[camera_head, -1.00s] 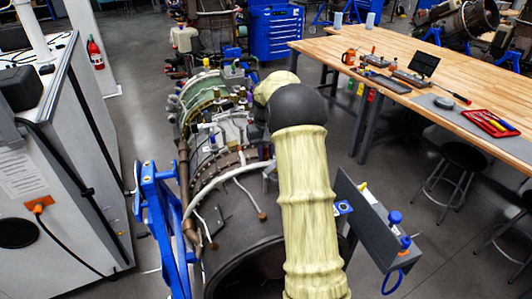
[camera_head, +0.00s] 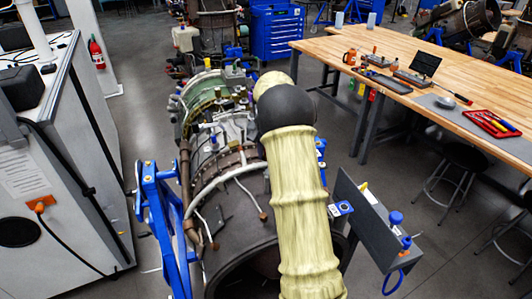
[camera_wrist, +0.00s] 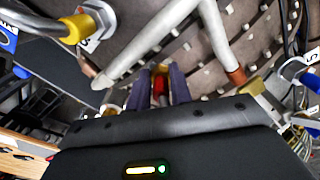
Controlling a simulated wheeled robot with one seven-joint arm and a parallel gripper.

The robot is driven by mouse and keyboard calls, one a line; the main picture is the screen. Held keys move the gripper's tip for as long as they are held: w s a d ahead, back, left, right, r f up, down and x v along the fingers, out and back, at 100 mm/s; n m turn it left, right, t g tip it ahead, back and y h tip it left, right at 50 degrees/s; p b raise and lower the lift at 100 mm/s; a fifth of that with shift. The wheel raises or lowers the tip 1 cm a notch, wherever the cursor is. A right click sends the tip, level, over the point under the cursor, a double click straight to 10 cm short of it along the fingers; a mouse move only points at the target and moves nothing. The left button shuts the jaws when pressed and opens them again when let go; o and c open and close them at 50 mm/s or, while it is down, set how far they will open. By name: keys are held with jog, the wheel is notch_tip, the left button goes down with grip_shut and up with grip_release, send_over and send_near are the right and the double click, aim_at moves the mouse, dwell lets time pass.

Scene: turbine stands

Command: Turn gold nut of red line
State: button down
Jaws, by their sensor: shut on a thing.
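In the wrist view, my gripper (camera_wrist: 160,88) has its two dark fingers closed around a small fitting. The fitting shows a gold nut (camera_wrist: 160,69) at its far end, with a red part (camera_wrist: 160,87) of the line between the fingers. Most of the nut and line is hidden by the fingers and the gripper body. In the head view, my padded arm covers the gripper and the fitting. The turbine engine (camera_head: 238,232) lies beyond and to the left of my arm.
Pale pipes (camera_wrist: 140,55) run close to the fingers. A yellow-collared hex fitting (camera_wrist: 77,28) is at upper left in the wrist view. The blue stand (camera_head: 155,205) flanks the engine. A grey panel (camera_head: 370,222) stands right of my arm, and a wooden workbench (camera_head: 430,60) farther right.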

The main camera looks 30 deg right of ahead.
jog(key=c, duration=1.2)
grip_release()
jog(key=shift+c, duration=0.2)
jog(key=shift+r, duration=0.1)
notch_tip(320, 180, up, 17)
jog(key=b, duration=0.2)
